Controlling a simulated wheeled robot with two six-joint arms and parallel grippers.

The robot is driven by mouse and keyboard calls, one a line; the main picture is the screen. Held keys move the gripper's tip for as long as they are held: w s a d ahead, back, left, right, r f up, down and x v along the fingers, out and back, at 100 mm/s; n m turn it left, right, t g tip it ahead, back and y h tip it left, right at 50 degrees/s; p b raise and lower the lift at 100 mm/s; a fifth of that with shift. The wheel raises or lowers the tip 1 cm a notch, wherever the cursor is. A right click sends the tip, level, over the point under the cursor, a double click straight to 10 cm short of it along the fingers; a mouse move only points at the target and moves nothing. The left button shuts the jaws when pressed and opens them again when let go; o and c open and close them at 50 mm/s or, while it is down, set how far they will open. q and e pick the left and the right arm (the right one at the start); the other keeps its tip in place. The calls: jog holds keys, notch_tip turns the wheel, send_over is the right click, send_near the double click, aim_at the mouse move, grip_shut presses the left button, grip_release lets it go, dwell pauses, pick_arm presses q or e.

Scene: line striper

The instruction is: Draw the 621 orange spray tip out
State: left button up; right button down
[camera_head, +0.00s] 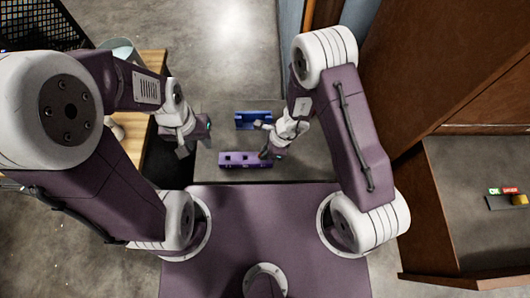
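A purple holder (238,160) with several dark square openings and small pale markings stands on the grey surface ahead of me. The markings are too small to read. I cannot make out an orange spray tip in it; its right end is partly behind my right gripper. My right gripper (264,140) is above the holder's right part, its fingers spread, with nothing visible between them. My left gripper (196,140) is left of the holder, apart from it, with its fingers spread and nothing visible between them.
A blue open tray (246,121) stands behind the holder. A wooden table (152,66) with a pale bucket (121,49) is at left. At right, a brown cabinet (430,205) holds a dark block (498,203) with green and red labels and a yellow-orange piece (520,199).

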jog(key=shift+r+p, duration=0.4)
jog(key=shift+r, duration=0.25)
jog(key=shift+r+p, duration=2)
jog(key=shift+r, duration=0.45)
